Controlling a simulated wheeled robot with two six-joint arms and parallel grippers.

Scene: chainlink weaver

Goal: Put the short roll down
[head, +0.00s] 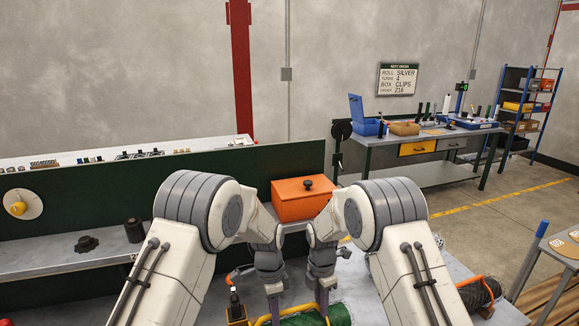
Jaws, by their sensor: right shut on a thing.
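A green mesh roll (338,315), which I take for the short roll, shows at the bottom edge of the head view, partly cut off by the frame. My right gripper (322,302) points down at it, with its fingers shut on the roll. My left gripper (274,308) also points down, just to the left, near a yellow curved bar. Its fingertips are too low in the picture to tell whether they are open or shut. Whether the roll touches the surface below is hidden.
An orange box (305,198) with a black knob stands just beyond my grippers. A dark mesh roll with orange ends (478,293) lies at the right. A dark green panel (90,205) stands behind on the left. A workbench (420,142) is farther back.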

